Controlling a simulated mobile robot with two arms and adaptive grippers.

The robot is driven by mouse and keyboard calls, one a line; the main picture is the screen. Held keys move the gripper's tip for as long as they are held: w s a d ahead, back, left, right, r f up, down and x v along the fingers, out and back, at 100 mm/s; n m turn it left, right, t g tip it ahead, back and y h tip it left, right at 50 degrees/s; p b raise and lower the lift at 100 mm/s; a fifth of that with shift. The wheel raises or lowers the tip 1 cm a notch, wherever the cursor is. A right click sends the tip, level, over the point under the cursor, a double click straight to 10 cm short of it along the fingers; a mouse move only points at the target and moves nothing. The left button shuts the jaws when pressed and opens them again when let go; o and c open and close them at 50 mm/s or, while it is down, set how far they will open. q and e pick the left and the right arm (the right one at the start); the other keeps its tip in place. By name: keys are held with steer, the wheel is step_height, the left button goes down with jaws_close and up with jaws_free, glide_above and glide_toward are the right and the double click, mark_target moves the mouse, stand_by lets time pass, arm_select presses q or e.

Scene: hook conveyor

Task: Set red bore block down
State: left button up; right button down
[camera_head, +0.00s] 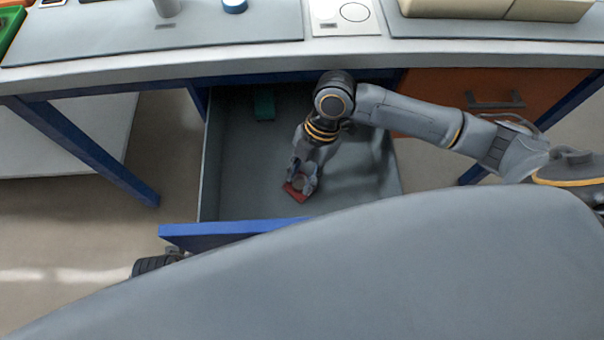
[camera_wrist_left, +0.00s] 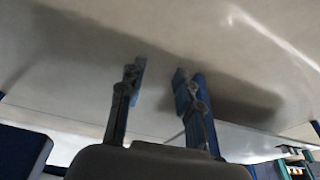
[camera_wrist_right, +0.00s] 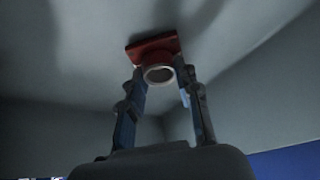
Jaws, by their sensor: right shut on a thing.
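The red bore block (camera_head: 297,192) is inside the open drawer (camera_head: 240,170), near the drawer's front. In the right wrist view the block (camera_wrist_right: 153,48) is a red square base with a round collar and a pale ring around a bore. My right gripper (camera_head: 302,180) reaches down into the drawer and is shut on the block's round collar. In the right wrist view the fingertips (camera_wrist_right: 160,76) are on both sides of the collar. I cannot tell whether the base touches the drawer floor. My left gripper (camera_wrist_left: 160,75) is open and empty, with bare floor in its view.
A green block (camera_head: 264,105) lies at the back of the drawer. The blue drawer front (camera_head: 230,232) and the side walls bound the space. The worktop (camera_head: 200,60) overhangs the back, and an orange drawer (camera_head: 490,100) is at right. The drawer's left half is mostly clear.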

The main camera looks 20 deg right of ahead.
steer(key=c, duration=1)
jaws_free()
steer(key=shift+o, duration=0.2)
steer(key=shift+d+r, duration=0.1)
steer(key=shift+r, duration=0.2)
arm_select(q)
step_height(320, 180, down, 6)
steer(key=s+p, duration=0.1)
steer(key=shift+s+f+p, duration=0.15)
steer(key=shift+p, duration=0.25)
arm_select(e)
steer(key=v, duration=0.7)
